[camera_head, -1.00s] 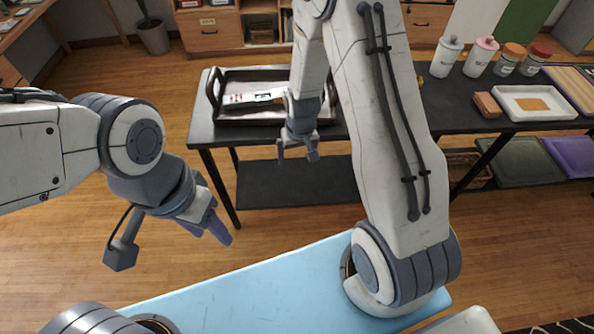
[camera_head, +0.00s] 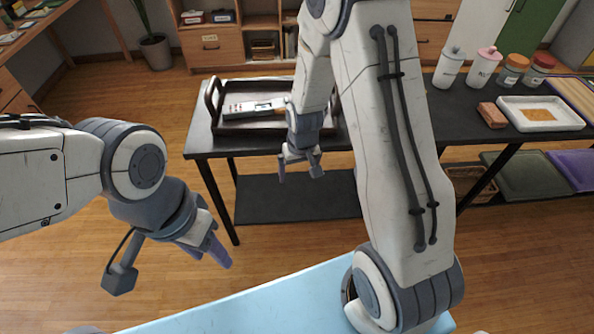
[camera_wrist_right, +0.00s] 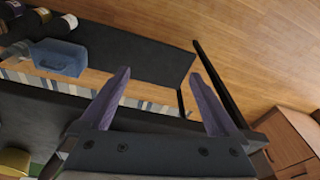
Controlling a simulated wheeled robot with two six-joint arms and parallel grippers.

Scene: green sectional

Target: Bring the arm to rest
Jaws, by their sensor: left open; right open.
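My right gripper (camera_head: 301,172) hangs in front of the black table's near edge in the head view, pointing down. In the right wrist view its two purple fingers (camera_wrist_right: 165,95) are spread apart with nothing between them. My left gripper (camera_head: 216,250) is at the left over the wood floor, its purple fingers pointing down and right. Nothing shows in it, and it is clear of the table. The right arm's upper links cover part of the table's middle.
The black table (camera_head: 380,140) bears a dark tray (camera_head: 270,88) holding a white and grey object (camera_head: 255,108). Several bottles, a reddish block (camera_head: 492,115) and a white tray (camera_head: 510,103) stand at right. A light blue surface (camera_head: 260,300) lies in front. Open floor lies left of the table.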

